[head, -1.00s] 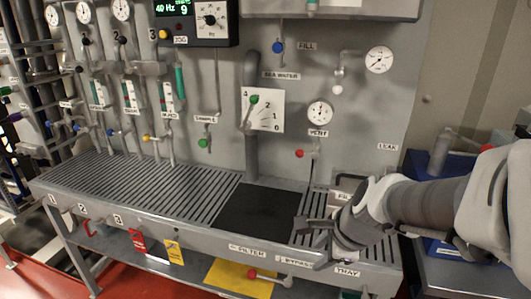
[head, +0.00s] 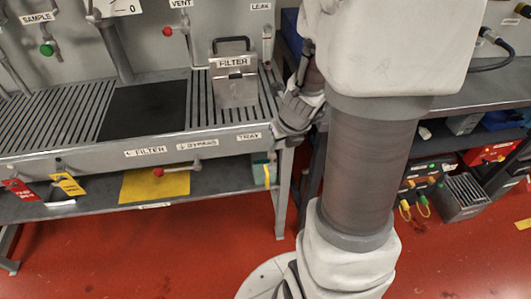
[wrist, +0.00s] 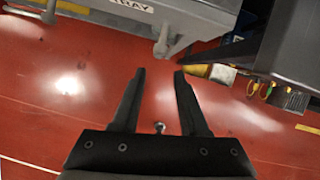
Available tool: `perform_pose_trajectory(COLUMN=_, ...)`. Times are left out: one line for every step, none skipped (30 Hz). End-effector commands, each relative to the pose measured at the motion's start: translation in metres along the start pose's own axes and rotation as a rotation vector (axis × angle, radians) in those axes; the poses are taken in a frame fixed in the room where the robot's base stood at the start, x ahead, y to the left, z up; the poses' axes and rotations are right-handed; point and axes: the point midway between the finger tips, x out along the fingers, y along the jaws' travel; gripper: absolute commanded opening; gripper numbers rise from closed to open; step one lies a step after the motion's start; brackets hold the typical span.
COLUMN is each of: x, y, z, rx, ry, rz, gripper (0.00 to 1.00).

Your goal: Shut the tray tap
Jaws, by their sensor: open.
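The TRAY label (head: 249,136) is on the front rail of the slotted bench (head: 60,150), near its right end. It also shows at the top of the wrist view (wrist: 131,4). I cannot make out the tray tap's handle clearly; a small pale green and yellow item (head: 265,173) shows below the label. My gripper is by the bench's right front corner in the head view, its fingers hard to make out there. In the wrist view my gripper (wrist: 160,73) is open and empty above the red floor. A grey post or pipe end (wrist: 163,46) lies beyond the fingertips, apart from them.
A red-knobbed tap (head: 158,172) is under the BYPASS label. A grey FILTER box (head: 235,75) stands on the bench top. A dark bench (head: 450,110) is on the right, with cases beneath it. The red floor (head: 150,250) in front is clear.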

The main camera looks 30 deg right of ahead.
Motion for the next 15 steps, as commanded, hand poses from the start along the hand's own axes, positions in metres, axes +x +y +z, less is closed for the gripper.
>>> perform_pose_trajectory(x=0.015, y=0.0, z=-0.003, rx=0.0, ry=0.001, rz=0.0, gripper=0.43)
perform_pose_trajectory(x=0.02, y=0.0, z=-0.002, rx=0.0, ry=0.001, rz=0.0, gripper=0.43)
perform_pose_trajectory(x=0.026, y=0.0, z=-0.003, rx=0.001, ry=0.001, rz=0.0, gripper=0.43)
perform_pose_trajectory(x=0.031, y=0.0, z=-0.003, rx=0.001, ry=0.001, rz=0.001, gripper=0.43)
perform_pose_trajectory(x=0.036, y=0.0, z=-0.003, rx=0.0, ry=0.002, rz=0.001, gripper=0.43)
perform_pose_trajectory(x=0.042, y=0.0, z=-0.003, rx=0.0, ry=0.002, rz=0.001, gripper=0.43)
perform_pose_trajectory(x=0.047, y=0.0, z=-0.003, rx=0.0, ry=0.001, rz=0.001, gripper=0.43)
perform_pose_trajectory(x=0.052, y=0.0, z=-0.002, rx=0.0, ry=0.001, rz=0.001, gripper=0.43)
perform_pose_trajectory(x=0.058, y=0.0, z=-0.003, rx=0.0, ry=0.001, rz=0.001, gripper=0.43)
perform_pose_trajectory(x=0.064, y=0.0, z=-0.003, rx=0.0, ry=0.001, rz=0.001, gripper=0.43)
perform_pose_trajectory(x=0.069, y=0.0, z=-0.003, rx=0.0, ry=0.001, rz=0.0, gripper=0.43)
perform_pose_trajectory(x=0.075, y=0.0, z=-0.003, rx=0.0, ry=0.001, rz=0.0, gripper=0.43)
perform_pose_trajectory(x=0.081, y=0.0, z=-0.003, rx=-0.001, ry=0.001, rz=0.001, gripper=0.43)
perform_pose_trajectory(x=0.086, y=0.0, z=-0.002, rx=-0.001, ry=0.001, rz=0.001, gripper=0.43)
perform_pose_trajectory(x=0.092, y=0.0, z=-0.003, rx=-0.001, ry=0.001, rz=0.001, gripper=0.43)
